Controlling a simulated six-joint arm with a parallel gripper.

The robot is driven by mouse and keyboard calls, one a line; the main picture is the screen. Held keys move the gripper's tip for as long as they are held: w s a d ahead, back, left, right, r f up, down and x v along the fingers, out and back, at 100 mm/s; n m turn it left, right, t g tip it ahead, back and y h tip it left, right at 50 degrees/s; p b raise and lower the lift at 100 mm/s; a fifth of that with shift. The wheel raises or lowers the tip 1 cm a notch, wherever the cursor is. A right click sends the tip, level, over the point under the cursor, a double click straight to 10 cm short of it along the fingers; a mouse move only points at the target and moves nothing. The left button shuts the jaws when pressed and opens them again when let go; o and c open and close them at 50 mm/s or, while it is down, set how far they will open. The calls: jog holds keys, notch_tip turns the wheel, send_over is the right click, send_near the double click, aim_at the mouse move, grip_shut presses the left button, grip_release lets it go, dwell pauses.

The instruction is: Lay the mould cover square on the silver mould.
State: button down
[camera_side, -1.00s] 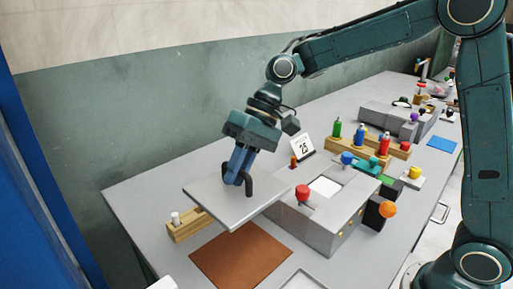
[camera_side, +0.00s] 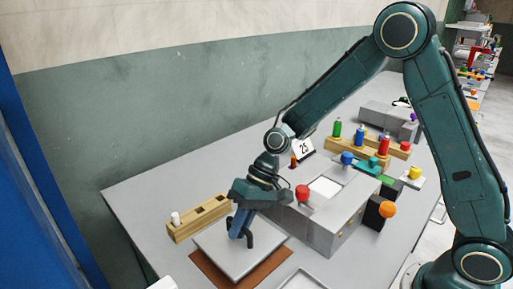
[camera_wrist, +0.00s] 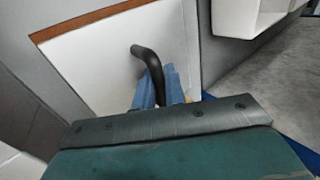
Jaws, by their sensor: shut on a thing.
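The mould cover (camera_side: 214,244) is a flat, pale grey square plate with a black bent handle (camera_side: 251,240). My gripper (camera_side: 240,229) is shut on that handle. The cover is low over the brown mat (camera_side: 279,259); I cannot tell whether it touches. In the wrist view the blue fingers (camera_wrist: 156,88) grip the black handle (camera_wrist: 147,54) above the cover (camera_wrist: 105,62), with the mat (camera_wrist: 85,18) showing along its edge. The silver mould (camera_side: 318,235), a grey block with a white-floored recess and red and blue knobs, stands to the right, apart from the cover.
A wooden block (camera_side: 188,230) with a white peg lies just behind the cover. A black block with an orange knob (camera_side: 387,210) stands beside the mould. Wooden racks of coloured bottles (camera_side: 345,148) and another grey block (camera_side: 380,117) stand farther back. The table's left rear is bare.

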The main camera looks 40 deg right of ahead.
jog(key=shift+f, duration=2.15)
jog(key=shift+f, duration=0.1)
jog(key=c, duration=1.5)
grip_release()
jog(key=shift+o, duration=0.2)
jog(key=v, duration=1.1)
jog(key=shift+w+a, duration=0.1)
jog(key=shift+d+r, duration=0.35)
jog(key=shift+r, duration=0.2)
